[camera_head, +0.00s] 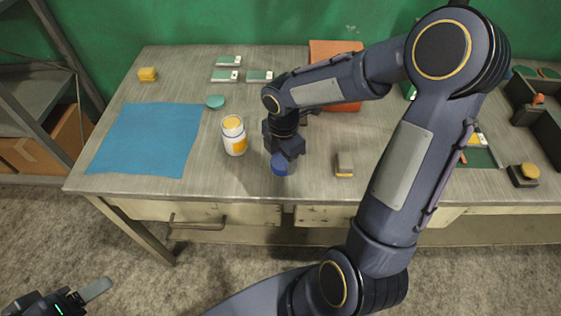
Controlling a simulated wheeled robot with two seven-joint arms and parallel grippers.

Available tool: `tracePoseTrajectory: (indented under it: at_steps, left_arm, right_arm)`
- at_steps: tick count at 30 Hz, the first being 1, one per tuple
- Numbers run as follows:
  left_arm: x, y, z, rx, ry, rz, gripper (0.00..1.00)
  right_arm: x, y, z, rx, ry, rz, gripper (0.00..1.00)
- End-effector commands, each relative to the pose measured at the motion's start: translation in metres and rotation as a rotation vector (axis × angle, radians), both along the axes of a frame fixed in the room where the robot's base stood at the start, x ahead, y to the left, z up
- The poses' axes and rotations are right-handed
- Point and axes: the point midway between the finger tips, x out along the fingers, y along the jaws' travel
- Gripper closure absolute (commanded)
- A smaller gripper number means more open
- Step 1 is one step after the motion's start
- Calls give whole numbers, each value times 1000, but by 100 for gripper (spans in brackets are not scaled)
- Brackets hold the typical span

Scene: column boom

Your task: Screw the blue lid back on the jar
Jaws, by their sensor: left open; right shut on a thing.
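The jar (235,137) stands upright on the workbench, left of my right gripper. It is white with an orange label, and its open top shows yellow-orange. The blue lid (279,165) is held by my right gripper (281,155), which points down near the bench's front edge. The lid is apart from the jar, to its right and a little nearer the front. Whether the lid touches the bench is hard to tell. My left gripper (85,296) is open and empty at the bottom left, low in front of the bench, and only partly in view.
A blue cloth (146,140) lies left of the jar, with a teal disc (215,102) by its corner. An orange mat (334,50) is behind my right arm. Dark bins (538,105) stand far right.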

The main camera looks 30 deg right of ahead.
Motion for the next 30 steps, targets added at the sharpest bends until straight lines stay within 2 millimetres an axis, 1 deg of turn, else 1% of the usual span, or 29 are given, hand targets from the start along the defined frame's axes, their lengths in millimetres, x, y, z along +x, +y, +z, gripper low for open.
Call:
tracePoseTrajectory:
  at_steps: [1,3,5,6,9,12,15,18,21,24,30]
  left_arm:
    - [0,0,-1,0,0,0,37]
    - [0,0,-1,0,0,0,37]
    - [0,0,0,0,0,0,37]
    - [0,0,-1,0,0,0,37]
    - [0,0,-4,0,0,0,37]
    - [0,0,-5,0,0,0,37]
    - [0,0,-5,0,0,0,37]
    - [0,0,-6,0,0,0,37]
    - [0,0,-6,0,0,0,37]
    - [0,0,-6,0,0,0,37]
    - [0,0,-6,0,0,0,37]
  right_arm:
    - [-10,-3,13,-2,-6,-5,66]
    - [-25,-5,31,-3,-8,-5,66]
    - [-37,-8,46,-4,-10,-5,66]
    - [-46,-9,54,-3,-7,-5,66]
    - [-72,-14,62,-3,-5,-5,66]
    - [-92,-17,71,-2,-4,-4,66]
    - [-108,-19,78,-1,-3,-4,66]
    - [-119,-22,83,-2,-2,-2,66]
    - [-125,-22,86,0,-1,-1,66]
    - [-129,-23,87,1,0,-1,66]
    - [-129,-23,87,1,2,0,66]
